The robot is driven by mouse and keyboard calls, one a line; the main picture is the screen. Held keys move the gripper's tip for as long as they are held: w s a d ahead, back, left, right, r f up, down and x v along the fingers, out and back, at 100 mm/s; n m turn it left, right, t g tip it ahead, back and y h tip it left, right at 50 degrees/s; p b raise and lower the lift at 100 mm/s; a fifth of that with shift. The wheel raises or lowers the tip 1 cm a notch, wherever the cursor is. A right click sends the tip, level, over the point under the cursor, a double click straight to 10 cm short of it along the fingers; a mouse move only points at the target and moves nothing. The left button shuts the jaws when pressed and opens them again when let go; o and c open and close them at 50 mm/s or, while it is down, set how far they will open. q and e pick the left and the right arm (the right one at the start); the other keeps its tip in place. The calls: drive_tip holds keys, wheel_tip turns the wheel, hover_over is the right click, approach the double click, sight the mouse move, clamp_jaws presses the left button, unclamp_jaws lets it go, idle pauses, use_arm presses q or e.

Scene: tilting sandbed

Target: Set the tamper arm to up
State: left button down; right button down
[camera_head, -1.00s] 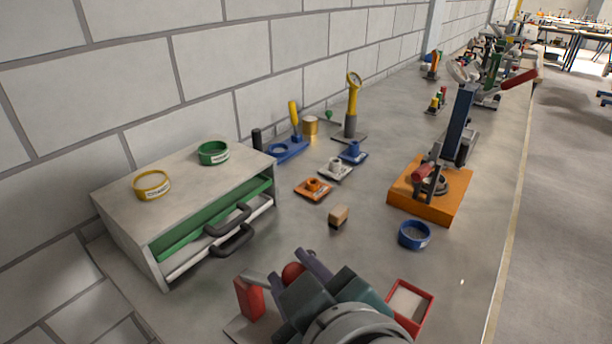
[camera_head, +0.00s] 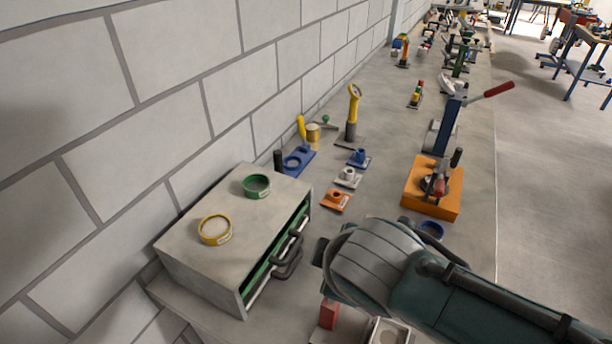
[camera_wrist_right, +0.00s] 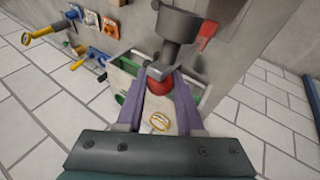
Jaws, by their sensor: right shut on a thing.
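In the right wrist view, my right gripper (camera_wrist_right: 163,80) is shut on a red ball knob (camera_wrist_right: 185,88) between its purple fingers. A grey metal bracket and dark grey cup-shaped part (camera_wrist_right: 178,28) sit just beyond the fingertips. I cannot tell clearly how the knob joins them or how the tamper arm is angled. In the head view, my right arm covers the gripper and knob; only a red block (camera_head: 328,314) shows beside it. My left gripper is in neither view.
A grey drawer cabinet (camera_head: 195,262) stands left. A pale tray (camera_head: 388,332) and a blue ring (camera_head: 431,229) are close to my arm.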

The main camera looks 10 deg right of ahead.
drive_tip(key=shift+w+a+f+b, duration=0.1)
drive_tip(key=shift+w+a+b, duration=0.45)
drive_tip(key=shift+a, duration=0.3)
drive_tip(key=c, duration=0.8)
unclamp_jaws()
drive_tip(key=shift+a, duration=0.1)
drive_tip(key=shift+c, duration=0.2)
drive_tip(key=p+v, duration=0.3)
drive_tip(key=v, duration=0.7)
